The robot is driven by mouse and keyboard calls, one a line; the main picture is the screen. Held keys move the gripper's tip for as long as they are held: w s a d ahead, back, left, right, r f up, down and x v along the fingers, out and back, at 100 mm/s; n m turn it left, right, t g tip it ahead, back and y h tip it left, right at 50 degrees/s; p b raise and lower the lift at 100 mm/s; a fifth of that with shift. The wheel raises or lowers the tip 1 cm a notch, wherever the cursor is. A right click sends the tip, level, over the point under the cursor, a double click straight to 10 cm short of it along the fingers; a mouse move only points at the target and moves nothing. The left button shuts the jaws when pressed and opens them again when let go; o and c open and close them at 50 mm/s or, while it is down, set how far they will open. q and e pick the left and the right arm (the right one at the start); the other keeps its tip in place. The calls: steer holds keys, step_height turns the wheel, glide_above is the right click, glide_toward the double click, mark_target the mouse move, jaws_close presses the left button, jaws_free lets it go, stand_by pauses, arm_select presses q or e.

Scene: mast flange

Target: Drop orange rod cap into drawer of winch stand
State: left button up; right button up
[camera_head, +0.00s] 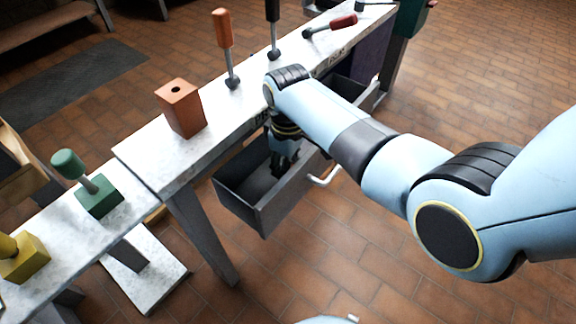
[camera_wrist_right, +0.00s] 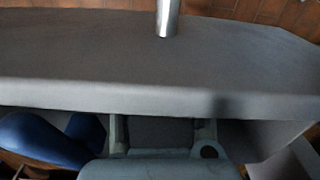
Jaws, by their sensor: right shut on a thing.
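My right gripper (camera_head: 284,164) is dark and points down inside the open grey drawer (camera_head: 262,218) of the winch stand (camera_head: 140,150). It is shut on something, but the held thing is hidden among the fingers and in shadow. On the stand top, an orange-handled rod (camera_head: 223,30) stands upright on a dark ball end. An orange block (camera_head: 181,112) with a hole in its top sits left of it. I cannot tell whether either is the orange rod cap. In the right wrist view a grey slab (camera_wrist_right: 90,50) fills most of the picture. My left gripper is not in view.
A black-handled rod (camera_head: 272,12) and a red-handled tool (camera_head: 330,25) are farther along the top. A green knob on a rod (camera_head: 68,163) stands in a green block (camera_head: 99,198). The drawer has a pale handle (camera_head: 326,178). Brick floor in front is mostly clear.

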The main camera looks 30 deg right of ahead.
steer(key=shift+f, duration=0.5)
steer(key=o, duration=0.9)
steer(key=shift+o, duration=0.2)
step_height(320, 180, up, 13)
steer(key=p, duration=0.5)
steer(key=shift+r, duration=0.1)
